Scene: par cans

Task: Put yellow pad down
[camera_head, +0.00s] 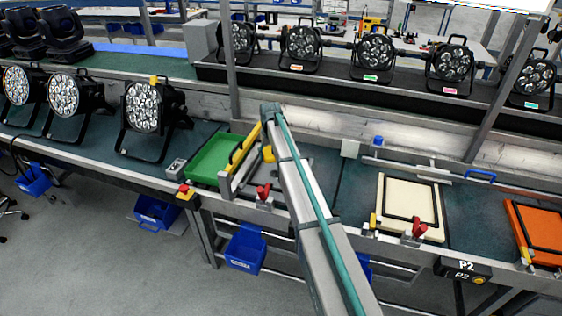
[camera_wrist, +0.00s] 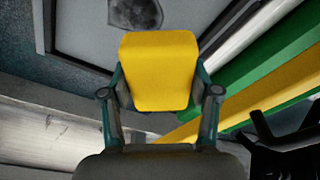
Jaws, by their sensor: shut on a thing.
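The yellow pad (camera_wrist: 160,72) is a small rounded block between the two fingers of my gripper (camera_wrist: 160,85) in the wrist view. My gripper is shut on its sides, and the pad's broad face points at the camera. In the head view my arm reaches over the bench and hides most of my gripper. A small yellow patch (camera_head: 268,154) beside the arm there may be the held pad; I cannot tell. A grey panel with a dark frame (camera_wrist: 90,40) lies beyond the pad in the wrist view. The gap between pad and surface is unclear.
A green tray (camera_head: 207,160) with a yellow strip (camera_head: 244,147) lies left of my arm. A red clamp (camera_head: 263,191) stands at the bench's front edge. A cream panel (camera_head: 407,205) and an orange panel (camera_head: 540,232) lie to the right. Lamps (camera_head: 150,108) stand at left.

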